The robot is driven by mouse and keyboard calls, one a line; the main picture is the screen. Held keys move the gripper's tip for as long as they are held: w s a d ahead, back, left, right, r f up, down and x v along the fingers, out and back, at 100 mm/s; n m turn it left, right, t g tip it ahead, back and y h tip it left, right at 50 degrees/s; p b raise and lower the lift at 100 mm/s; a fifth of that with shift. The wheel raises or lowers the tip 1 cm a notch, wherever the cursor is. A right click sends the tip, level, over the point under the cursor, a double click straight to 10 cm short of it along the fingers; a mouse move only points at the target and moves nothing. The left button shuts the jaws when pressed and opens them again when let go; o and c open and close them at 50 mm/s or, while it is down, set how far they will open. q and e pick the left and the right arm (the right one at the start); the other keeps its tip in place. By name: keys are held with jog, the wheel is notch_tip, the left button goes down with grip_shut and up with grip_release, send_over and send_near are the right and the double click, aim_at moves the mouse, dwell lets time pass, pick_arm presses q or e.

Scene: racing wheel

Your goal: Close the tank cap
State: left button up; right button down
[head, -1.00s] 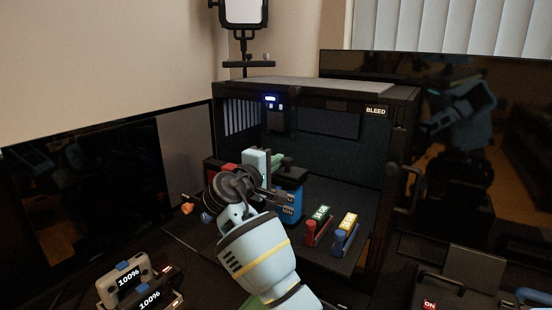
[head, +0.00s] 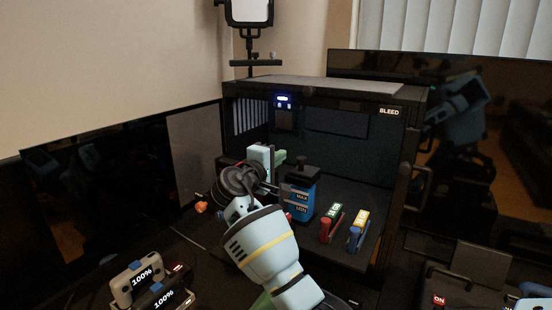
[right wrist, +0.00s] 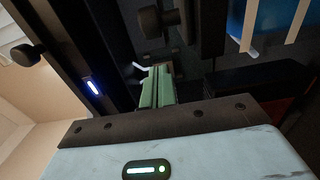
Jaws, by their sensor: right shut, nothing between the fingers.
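The tank (head: 302,196) is a blue container with MAX and MIN marks, standing upright inside the open-fronted black cabinet. Its black cap (head: 302,172) shows at its top; I cannot tell how firmly it sits. My right gripper (head: 281,187) is shut and empty, just left of the tank at about its upper height. Whether the fingers touch the tank is unclear. In the right wrist view, a blue translucent body (right wrist: 272,18), likely the tank, shows at the upper right. My left gripper is not in view.
The cabinet (head: 330,91) has a BLEED label on its top bar. Two devices reading 100% (head: 136,280) stand at the lower left. A dark screen (head: 105,190) is at the left.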

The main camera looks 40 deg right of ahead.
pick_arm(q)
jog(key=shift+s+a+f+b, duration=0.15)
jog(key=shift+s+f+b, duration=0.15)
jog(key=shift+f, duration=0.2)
pick_arm(e)
jog(key=v, duration=1)
jog(key=shift+s+d, duration=0.15)
jog(key=shift+s, duration=0.05)
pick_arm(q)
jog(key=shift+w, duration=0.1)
pick_arm(e)
jog(key=shift+f, duration=0.1)
